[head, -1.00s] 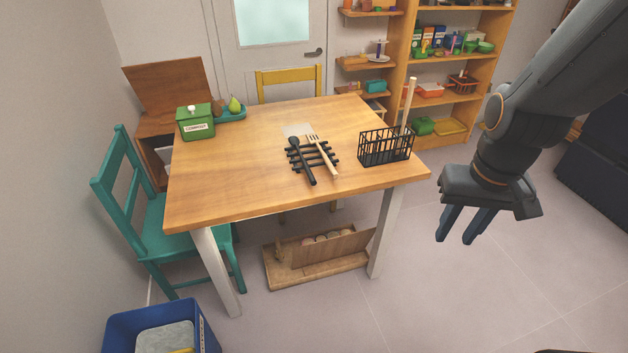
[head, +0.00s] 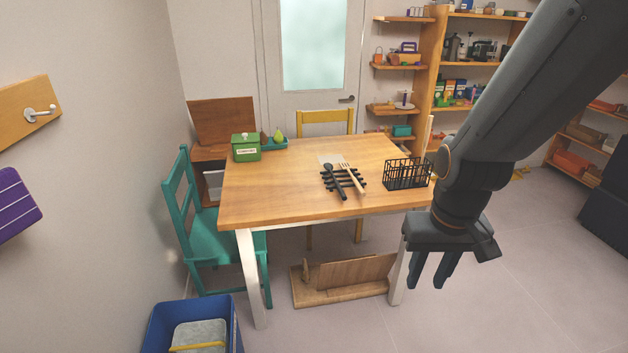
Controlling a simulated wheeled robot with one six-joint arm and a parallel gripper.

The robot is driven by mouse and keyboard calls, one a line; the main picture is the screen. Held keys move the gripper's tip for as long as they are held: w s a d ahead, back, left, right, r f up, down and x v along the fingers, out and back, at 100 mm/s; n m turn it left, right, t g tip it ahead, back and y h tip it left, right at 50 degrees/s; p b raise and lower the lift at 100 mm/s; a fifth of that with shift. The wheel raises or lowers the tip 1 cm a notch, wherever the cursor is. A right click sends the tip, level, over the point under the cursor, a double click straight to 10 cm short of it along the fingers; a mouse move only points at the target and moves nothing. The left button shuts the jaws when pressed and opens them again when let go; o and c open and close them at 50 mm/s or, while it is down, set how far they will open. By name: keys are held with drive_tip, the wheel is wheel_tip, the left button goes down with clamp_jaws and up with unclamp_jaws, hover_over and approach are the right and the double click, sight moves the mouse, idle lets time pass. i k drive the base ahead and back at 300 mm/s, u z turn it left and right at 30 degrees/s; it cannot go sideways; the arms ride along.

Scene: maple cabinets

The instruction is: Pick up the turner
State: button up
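I cannot make out for sure which utensil is the turner. A black utensil with a rounded head (head: 334,182) and a pale wooden fork-like utensil (head: 351,178) lie side by side across a black rack (head: 329,181) on the table. A pale wooden handle (head: 428,133) stands upright at the black wire basket (head: 400,175); its lower end is hidden. My gripper (head: 432,284) hangs in front of the table's right front corner, fingers down, apart and empty.
The wooden table (head: 285,190) has free room at its front left. A green compost box (head: 246,147) and a teal tray (head: 274,144) with a pear stand at its back left. A teal chair (head: 195,214), yellow chair (head: 326,118) and blue bin (head: 165,325) surround it.

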sight(344, 166)
drive_tip(key=u, duration=0.35)
drive_tip(key=i, duration=1.65)
